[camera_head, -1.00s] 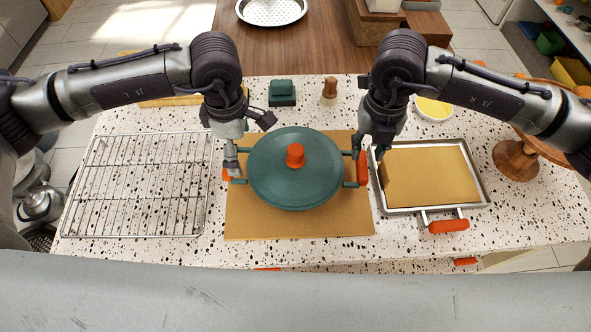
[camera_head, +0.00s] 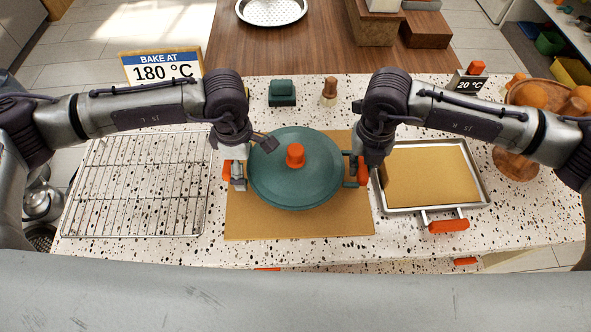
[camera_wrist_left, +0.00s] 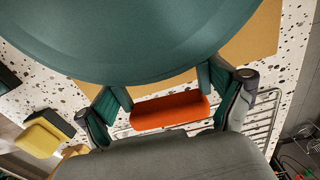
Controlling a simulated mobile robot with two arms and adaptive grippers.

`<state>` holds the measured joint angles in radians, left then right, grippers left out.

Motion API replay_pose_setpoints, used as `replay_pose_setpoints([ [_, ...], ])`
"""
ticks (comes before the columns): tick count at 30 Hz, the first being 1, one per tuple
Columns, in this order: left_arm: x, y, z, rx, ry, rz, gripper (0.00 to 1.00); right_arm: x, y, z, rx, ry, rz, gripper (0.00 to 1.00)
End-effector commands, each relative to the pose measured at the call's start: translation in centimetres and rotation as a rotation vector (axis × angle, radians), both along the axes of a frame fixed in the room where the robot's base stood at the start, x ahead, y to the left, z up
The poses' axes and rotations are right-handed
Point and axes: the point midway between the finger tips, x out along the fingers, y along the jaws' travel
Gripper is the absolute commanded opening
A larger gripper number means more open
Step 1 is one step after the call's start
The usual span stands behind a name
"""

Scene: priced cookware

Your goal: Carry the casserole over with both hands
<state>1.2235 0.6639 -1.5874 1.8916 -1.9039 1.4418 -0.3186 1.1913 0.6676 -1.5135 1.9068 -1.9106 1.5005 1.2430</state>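The green casserole (camera_head: 320,180) with an orange lid knob (camera_head: 295,155) sits on a tan board (camera_head: 290,225) mid-counter. Its left orange handle (camera_head: 227,171) also shows in the left wrist view (camera_wrist_left: 170,111). My left gripper (camera_head: 240,172) is at this handle. In the left wrist view its two fingers (camera_wrist_left: 168,108) are spread wide, one beyond each end of the handle, not closed on it. My right gripper (camera_head: 358,168) is at the right orange handle (camera_head: 362,170); its fingers are mostly hidden by the wrist, so its grip is unclear.
A wire rack (camera_head: 140,190) lies at the left. A metal tray (camera_head: 400,209) with a tan mat and orange handle lies close at the right.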

Motion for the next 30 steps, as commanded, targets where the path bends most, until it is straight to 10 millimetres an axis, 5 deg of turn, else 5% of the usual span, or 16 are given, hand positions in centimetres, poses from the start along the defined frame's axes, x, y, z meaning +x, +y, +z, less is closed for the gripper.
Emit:
replay_pose_setpoints([
  [8, 0.1, 0.0, 0.0, 0.000, -0.002, 0.000, 0.23, 0.0, 0.0, 0.0, 0.000, 0.000, 0.000, 0.00],
  [20, 0.2, 0.0, 0.6, -0.001, -0.005, 0.000, 0.23, 0.1, 0.0, 0.6, 0.001, -0.002, 0.000, 0.00],
  [30, 0.1, 0.0, 3.5, -0.001, -0.004, 0.001, 0.23, 0.1, 0.0, 3.5, 0.001, -0.002, 0.000, 0.00],
])
